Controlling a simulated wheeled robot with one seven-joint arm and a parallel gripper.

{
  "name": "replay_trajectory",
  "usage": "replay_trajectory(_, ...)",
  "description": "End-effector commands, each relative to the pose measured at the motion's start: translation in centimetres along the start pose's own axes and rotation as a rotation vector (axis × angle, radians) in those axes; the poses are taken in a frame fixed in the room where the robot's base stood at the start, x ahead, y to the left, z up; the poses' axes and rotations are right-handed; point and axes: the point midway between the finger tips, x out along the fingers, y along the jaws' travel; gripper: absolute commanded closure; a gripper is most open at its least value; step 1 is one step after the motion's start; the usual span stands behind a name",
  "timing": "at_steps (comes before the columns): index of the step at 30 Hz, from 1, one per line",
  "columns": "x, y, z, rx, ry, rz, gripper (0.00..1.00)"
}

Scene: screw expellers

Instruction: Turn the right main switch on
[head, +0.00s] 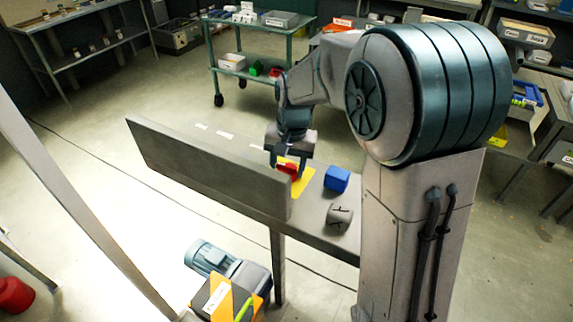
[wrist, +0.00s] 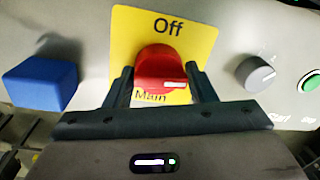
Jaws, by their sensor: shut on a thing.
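The main switch is a red rotary knob (wrist: 160,72) on a yellow plate (wrist: 190,40) marked "Off" above and "Main" below. In the wrist view its white mark points to the right, away from "Off". My gripper (wrist: 160,88) is shut on the red knob, with one finger on each side of it. In the head view the red knob (head: 288,170) and yellow plate (head: 303,180) show on the grey panel, partly hidden by my gripper (head: 288,160).
A blue block (wrist: 42,82) sits left of the plate in the wrist view. A grey dial (wrist: 256,74) and a green button (wrist: 311,83) are to the right. An upright grey board (head: 205,170) borders the panel. A motor (head: 207,257) stands below.

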Motion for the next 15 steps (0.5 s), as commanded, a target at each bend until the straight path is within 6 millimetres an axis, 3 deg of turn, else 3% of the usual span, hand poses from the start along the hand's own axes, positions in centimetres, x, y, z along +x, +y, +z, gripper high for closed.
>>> replay_trajectory(15,-0.18,0.17,-0.18,0.131,0.017,0.0,0.72)
